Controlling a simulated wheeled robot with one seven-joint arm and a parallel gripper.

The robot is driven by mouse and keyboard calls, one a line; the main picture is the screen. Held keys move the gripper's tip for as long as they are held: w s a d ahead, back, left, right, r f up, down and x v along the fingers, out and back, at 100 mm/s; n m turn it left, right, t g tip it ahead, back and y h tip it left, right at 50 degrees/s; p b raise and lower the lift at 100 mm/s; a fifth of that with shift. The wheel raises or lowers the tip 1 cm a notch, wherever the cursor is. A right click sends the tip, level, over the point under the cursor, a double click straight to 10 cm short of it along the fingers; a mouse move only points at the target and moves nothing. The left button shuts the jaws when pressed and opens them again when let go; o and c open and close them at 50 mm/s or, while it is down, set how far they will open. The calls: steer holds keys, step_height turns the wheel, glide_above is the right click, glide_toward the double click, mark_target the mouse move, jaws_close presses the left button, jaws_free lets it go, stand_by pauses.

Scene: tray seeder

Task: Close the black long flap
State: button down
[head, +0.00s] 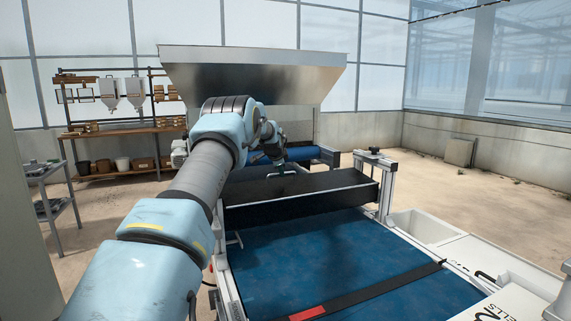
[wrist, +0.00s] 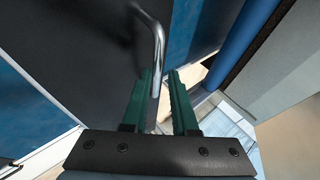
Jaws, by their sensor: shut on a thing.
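The black long flap (head: 320,186) lies across the blue belt of the seeder in the head view, its dark surface lying between the side rails. In the wrist view the dark flap panel (wrist: 75,45) fills the upper left, with a bent metal bar handle (wrist: 157,40) on it. My gripper (wrist: 160,76) has green fingers, and the handle's end runs down between them; it is shut on the handle. In the head view my gripper (head: 279,166) is small and partly hidden by my arm, just above the flap's far side.
A large metal hopper (head: 255,75) stands behind the flap. The blue belt (head: 325,255) in front is clear apart from a dark strip with a red end (head: 308,313). A side rail post (head: 386,190) stands at the flap's right end; white bins (head: 425,226) are beyond it.

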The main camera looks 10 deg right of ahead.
steer(key=shift+w+a+r+p, duration=0.25)
steer(key=shift+w+r+p, duration=0.1)
steer(key=shift+w, duration=0.2)
steer(key=shift+w+a+r+p, duration=0.2)
steer(key=shift+w+p, duration=0.15)
steer(key=shift+w, duration=0.15)
steer(key=shift+w+a+f+g+p, duration=0.1)
steer(key=shift+w+f+g+p, duration=0.2)
steer(key=shift+f+p, duration=0.45)
steer(key=shift+f, duration=0.15)
steer(key=c, duration=1.1)
jaws_free()
steer(key=shift+o, duration=0.7)
steer(key=shift+w+f, duration=0.2)
steer(key=shift+o, duration=0.4)
steer(key=shift+s, duration=0.1)
steer(key=shift+b, duration=0.3)
steer(key=b+v, duration=0.5)
steer(key=v, duration=0.5)
steer(key=shift+s, duration=0.2)
steer(key=shift+r, duration=0.15)
